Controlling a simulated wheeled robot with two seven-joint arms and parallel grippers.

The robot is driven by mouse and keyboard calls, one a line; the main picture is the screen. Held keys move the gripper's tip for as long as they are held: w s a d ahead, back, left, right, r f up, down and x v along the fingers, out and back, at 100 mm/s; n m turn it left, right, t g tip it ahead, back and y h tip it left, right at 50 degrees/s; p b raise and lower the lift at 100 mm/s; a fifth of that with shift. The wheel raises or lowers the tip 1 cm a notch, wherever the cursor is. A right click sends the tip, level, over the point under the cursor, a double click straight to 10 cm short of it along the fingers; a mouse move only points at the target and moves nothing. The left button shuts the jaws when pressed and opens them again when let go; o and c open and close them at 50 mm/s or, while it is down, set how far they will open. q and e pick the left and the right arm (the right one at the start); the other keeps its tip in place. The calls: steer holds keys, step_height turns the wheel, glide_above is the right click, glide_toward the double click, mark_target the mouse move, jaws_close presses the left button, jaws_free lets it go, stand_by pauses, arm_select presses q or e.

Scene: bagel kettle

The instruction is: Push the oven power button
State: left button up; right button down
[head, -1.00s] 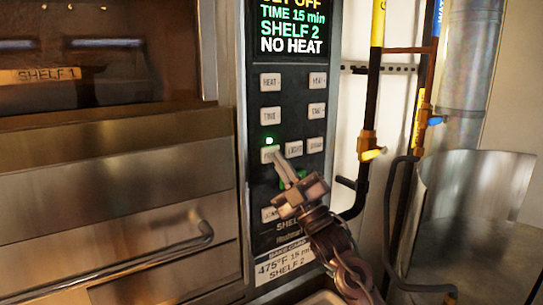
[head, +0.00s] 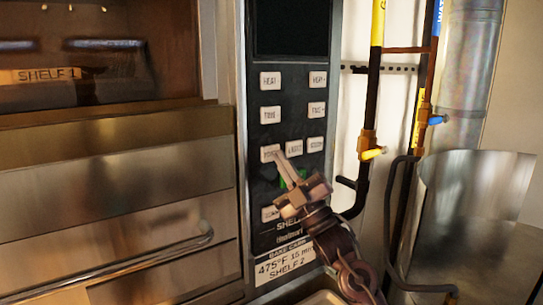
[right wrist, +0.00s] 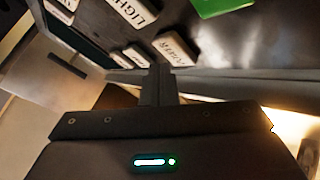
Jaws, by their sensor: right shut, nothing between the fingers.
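The oven's dark control panel (head: 291,180) stands upright in the middle of the head view, with rows of white buttons. The power button (head: 270,153) is in the left column, partly behind my gripper's tip; it also shows in the right wrist view (right wrist: 176,48). The display (head: 291,27) above is black and the green lamp over the power button is dark. My right gripper (head: 281,157) is shut and empty, its fingertips at the lower right edge of the power button. I cannot tell whether they touch it. My left gripper is not in view.
A green button (head: 291,178) lies just below, partly behind my gripper; it also shows in the right wrist view (right wrist: 222,4). Drawers with a bar handle (head: 150,262) are at left. Pipes with yellow and blue valves (head: 372,153) and a metal shield (head: 470,210) stand at right.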

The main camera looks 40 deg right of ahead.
steer(key=s+b, duration=0.1)
steer(key=s, duration=0.5)
steer(key=shift+a, duration=0.35)
stand_by(0.6)
